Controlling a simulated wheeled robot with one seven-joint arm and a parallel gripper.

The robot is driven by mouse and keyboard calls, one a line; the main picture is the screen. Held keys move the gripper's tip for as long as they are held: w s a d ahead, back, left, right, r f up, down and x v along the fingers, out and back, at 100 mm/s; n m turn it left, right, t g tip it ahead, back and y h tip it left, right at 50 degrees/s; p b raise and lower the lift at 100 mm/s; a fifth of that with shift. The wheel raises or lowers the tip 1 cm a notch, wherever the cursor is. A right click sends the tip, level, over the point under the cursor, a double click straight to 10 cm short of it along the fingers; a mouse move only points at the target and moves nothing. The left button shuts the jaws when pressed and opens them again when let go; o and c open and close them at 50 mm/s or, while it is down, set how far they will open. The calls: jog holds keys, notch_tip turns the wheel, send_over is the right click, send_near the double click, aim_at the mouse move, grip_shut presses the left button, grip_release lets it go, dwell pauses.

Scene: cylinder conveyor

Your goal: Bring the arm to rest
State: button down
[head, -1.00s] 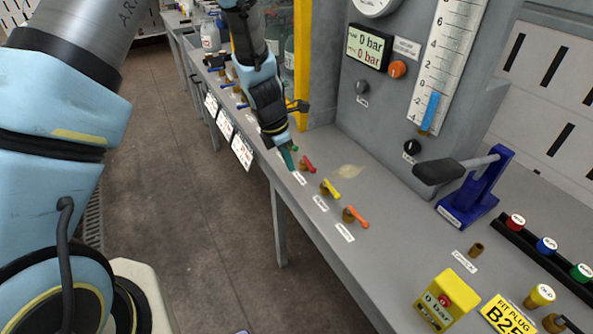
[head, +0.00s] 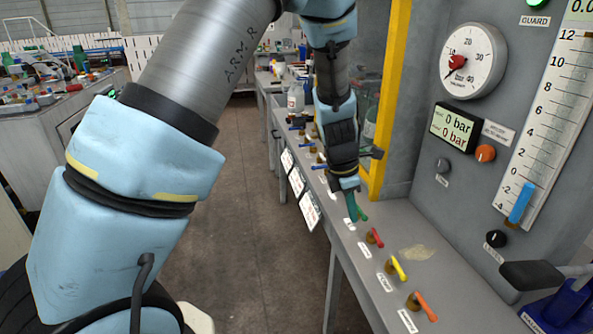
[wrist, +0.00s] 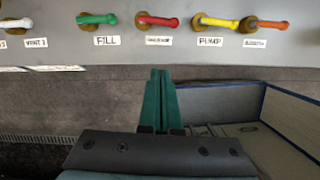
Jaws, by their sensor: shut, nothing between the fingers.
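My gripper (head: 351,207) is at the front edge of the grey bench (head: 445,278), beside the green handle (head: 362,214). In the wrist view its teal fingers (wrist: 160,97) are together with nothing between them. They point at the bench front. A row of valve handles lies beyond them: the green one at FILL (wrist: 97,19), a red one (wrist: 157,21), a yellow one (wrist: 219,22) and an orange one (wrist: 268,25). The fingertips appear clear of the handles in the wrist view. My arm reaches across the top of the head view.
A panel with a dial gauge (head: 473,61) and a pressure display (head: 455,128) rises behind the bench, next to a yellow post (head: 391,95). A black-handled blue lever (head: 555,300) stands at lower right. The floor (head: 262,235) left of the bench is clear.

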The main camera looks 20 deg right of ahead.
jog(key=a+r+m+y, duration=0.1)
jog(key=a+r+m, duration=0.2)
jog(key=a, duration=0.9)
jog(key=a+r+m+t, duration=0.1)
jog(key=a+r+m, duration=0.3)
jog(key=a+m, duration=0.4)
jog(key=a+r+m+t+y, duration=0.1)
jog(key=a+r+m, duration=0.2)
jog(key=a, duration=1.4)
jog(key=m, duration=0.3)
jog(key=shift+a+r+m+y, duration=0.15)
jog(key=shift+a+m+y, duration=0.05)
jog(key=shift+m+y, duration=0.1)
